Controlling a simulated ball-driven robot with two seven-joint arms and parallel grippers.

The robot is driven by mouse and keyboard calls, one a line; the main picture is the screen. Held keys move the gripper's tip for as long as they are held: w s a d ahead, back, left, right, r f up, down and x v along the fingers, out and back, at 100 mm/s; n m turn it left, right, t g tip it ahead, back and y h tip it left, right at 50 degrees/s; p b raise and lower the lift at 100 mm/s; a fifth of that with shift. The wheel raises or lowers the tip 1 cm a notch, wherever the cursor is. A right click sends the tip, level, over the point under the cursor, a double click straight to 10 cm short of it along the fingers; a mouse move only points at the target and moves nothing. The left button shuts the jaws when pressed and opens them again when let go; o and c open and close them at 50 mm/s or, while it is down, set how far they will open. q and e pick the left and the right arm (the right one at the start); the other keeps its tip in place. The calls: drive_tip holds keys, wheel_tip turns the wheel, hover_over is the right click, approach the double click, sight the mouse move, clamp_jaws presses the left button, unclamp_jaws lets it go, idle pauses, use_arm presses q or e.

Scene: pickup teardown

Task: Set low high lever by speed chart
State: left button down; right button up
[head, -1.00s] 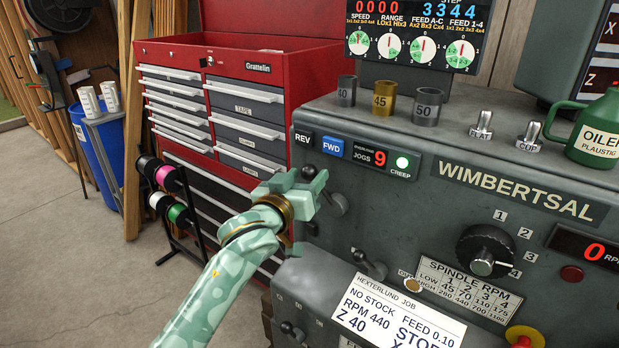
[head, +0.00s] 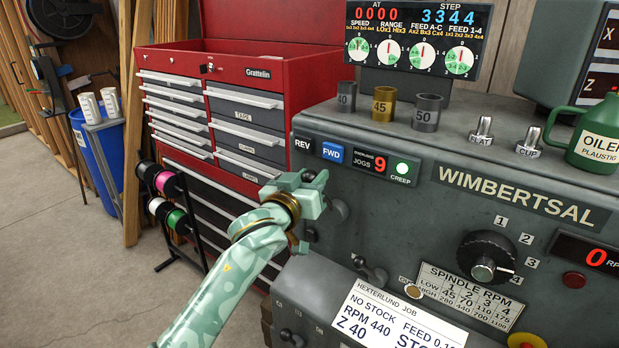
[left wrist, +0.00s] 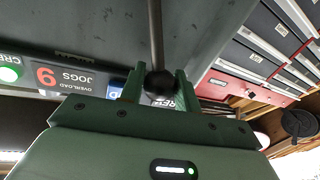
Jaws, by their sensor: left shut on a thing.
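My left gripper (head: 318,184) is at the left end of the grey lathe headstock, below the REV and FWD buttons. In the left wrist view, its fingers (left wrist: 158,88) are shut on the black ball knob (left wrist: 159,82) of a lever, whose rod (left wrist: 155,35) runs up from the ball. The spindle RPM chart (head: 468,296) lists Low and High rows under 1 to 4. The job card (head: 392,318) reads RPM 440. My right gripper is not in view.
A numbered selector knob (head: 486,257) is right of the gripper. A second small lever (head: 372,272) sits below. The red tool chest (head: 240,62) stands close behind the arm, and a spool rack (head: 170,205) is to its left.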

use_arm(q)
drive_tip(key=shift+s+d+r+m+p, duration=0.25)
drive_tip(key=shift+s+d+m+p, duration=0.15)
drive_tip(key=shift+m+p, duration=0.2)
drive_tip(key=shift+s+d+r+m+p, duration=0.25)
drive_tip(key=shift+d+m+p, duration=0.15)
drive_tip(key=shift+m+p, duration=0.15)
drive_tip(key=shift+s+d+m+h+p, duration=0.3)
drive_tip(key=shift+s+d+m+p, duration=0.25)
drive_tip(key=shift+m, duration=0.5)
drive_tip(key=d+m, duration=0.1)
drive_tip(key=s+d+m, duration=0.1)
drive_tip(key=shift+f+m+t+h, duration=0.2)
drive_tip(key=shift+m+t+h, duration=0.1)
drive_tip(key=shift+t, duration=0.1)
drive_tip(key=shift+s+d+f+m+h, duration=0.25)
drive_tip(key=shift+s+d+m, duration=0.2)
drive_tip(key=shift+m, duration=0.45)
drive_tip(key=shift+s+d+f+m+h, duration=0.25)
drive_tip(key=shift+d+m, duration=0.3)
drive_tip(key=shift+m, duration=0.35)
drive_tip(key=c, duration=1.1)
unclamp_jaws()
drive_tip(key=shift+s, duration=0.1)
drive_tip(key=shift+o, duration=0.2)
